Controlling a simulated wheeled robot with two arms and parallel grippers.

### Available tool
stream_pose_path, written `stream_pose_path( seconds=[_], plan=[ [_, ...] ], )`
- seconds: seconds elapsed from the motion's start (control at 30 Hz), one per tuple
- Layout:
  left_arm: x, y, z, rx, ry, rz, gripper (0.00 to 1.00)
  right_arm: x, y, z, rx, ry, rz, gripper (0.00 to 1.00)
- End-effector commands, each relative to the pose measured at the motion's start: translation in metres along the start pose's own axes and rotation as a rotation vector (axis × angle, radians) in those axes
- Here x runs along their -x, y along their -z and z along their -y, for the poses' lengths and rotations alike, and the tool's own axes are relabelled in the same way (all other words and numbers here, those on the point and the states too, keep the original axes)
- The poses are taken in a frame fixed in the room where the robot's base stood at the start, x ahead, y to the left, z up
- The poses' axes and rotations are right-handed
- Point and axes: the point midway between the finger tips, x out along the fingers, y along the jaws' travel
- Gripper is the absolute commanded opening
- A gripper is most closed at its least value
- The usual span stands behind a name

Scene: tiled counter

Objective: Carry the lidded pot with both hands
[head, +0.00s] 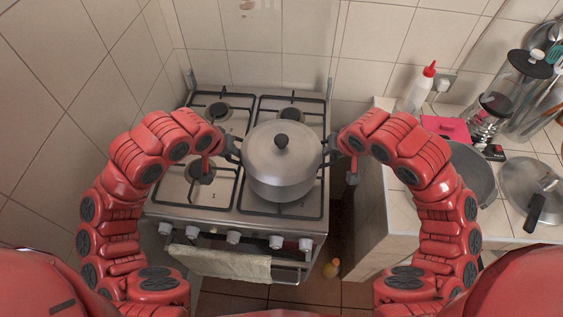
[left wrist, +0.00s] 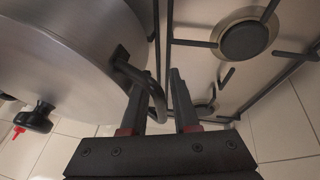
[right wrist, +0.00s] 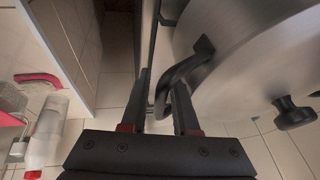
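The grey metal pot (head: 283,183) with its lid (head: 268,151) and black knob (head: 281,141) appears to stand upright on the front right of the stove. My left gripper (head: 232,148) is at the pot's left handle. In the left wrist view the left handle (left wrist: 155,88) runs between the open fingers (left wrist: 158,100), with a gap showing. My right gripper (head: 331,149) is at the right handle. In the right wrist view the right handle (right wrist: 183,68) lies between the open fingers (right wrist: 160,100), also with a gap. The burner under the pot is hidden.
The stove (head: 217,196) has free burners at left and behind the pot. A towel (head: 220,263) hangs on its front rail. The tiled counter (head: 392,211) at right holds a pan (head: 474,172), a lid (head: 527,184), a bottle (head: 418,90) and jars. A wall stands behind.

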Motion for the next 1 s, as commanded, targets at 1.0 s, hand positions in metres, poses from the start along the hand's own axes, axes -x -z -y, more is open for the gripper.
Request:
stream_pose_path(
  seconds=[1.0],
  plan=[
    [0.0002,0.0000,0.0001,0.002,-0.001,0.000,0.00,0.0003,-0.0004,0.0000,0.000,0.000,0.001,0.00]
  ],
)
